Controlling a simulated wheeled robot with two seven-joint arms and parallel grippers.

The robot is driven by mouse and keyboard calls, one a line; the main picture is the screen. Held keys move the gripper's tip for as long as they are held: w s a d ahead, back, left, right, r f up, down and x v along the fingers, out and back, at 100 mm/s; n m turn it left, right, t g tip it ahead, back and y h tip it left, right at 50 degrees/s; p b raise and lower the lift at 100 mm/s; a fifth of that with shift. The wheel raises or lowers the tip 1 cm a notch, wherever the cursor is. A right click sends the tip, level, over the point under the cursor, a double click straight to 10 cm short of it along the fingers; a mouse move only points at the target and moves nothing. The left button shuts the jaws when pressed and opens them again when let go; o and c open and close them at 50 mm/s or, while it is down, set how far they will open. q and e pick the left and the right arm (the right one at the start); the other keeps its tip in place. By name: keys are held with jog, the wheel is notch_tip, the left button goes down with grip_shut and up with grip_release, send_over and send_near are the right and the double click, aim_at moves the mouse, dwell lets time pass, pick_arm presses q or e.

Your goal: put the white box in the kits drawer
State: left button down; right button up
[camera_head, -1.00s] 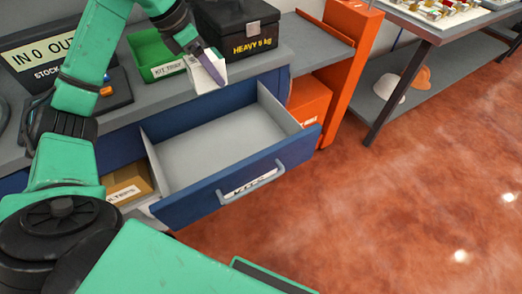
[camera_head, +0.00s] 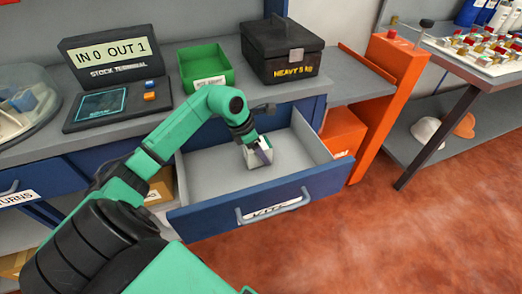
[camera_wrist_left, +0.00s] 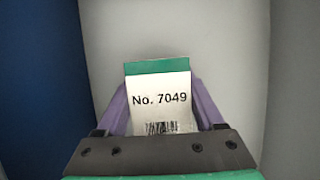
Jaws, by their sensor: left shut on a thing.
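The white box (camera_head: 256,146) is inside the open kits drawer (camera_head: 207,175). In the left wrist view the white box (camera_wrist_left: 160,98) shows a label "No. 7049", a barcode and a green top band. My left gripper (camera_head: 263,153) reaches down into the drawer and is shut on the box, its purple fingers on either side of it in the left wrist view (camera_wrist_left: 160,112). Whether the box touches the drawer floor I cannot tell. The drawer is otherwise empty. My right gripper is not in view.
A green kit tray (camera_head: 205,70) and a black "HEAVY" box (camera_head: 282,52) stand on the counter behind the drawer. A stock terminal (camera_head: 117,82) reads "IN 0 OUT 1". An orange post (camera_head: 388,90) stands to the drawer's right.

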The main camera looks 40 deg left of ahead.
pick_arm(q)
jog(key=shift+f, duration=0.1)
grip_release()
jog(key=shift+r, duration=0.35)
jog(key=b+v, duration=0.1)
jog(key=v, duration=1)
jog(key=shift+s+a+r, duration=0.1)
jog(key=shift+s+r, duration=0.05)
jog(key=shift+r, duration=0.1)
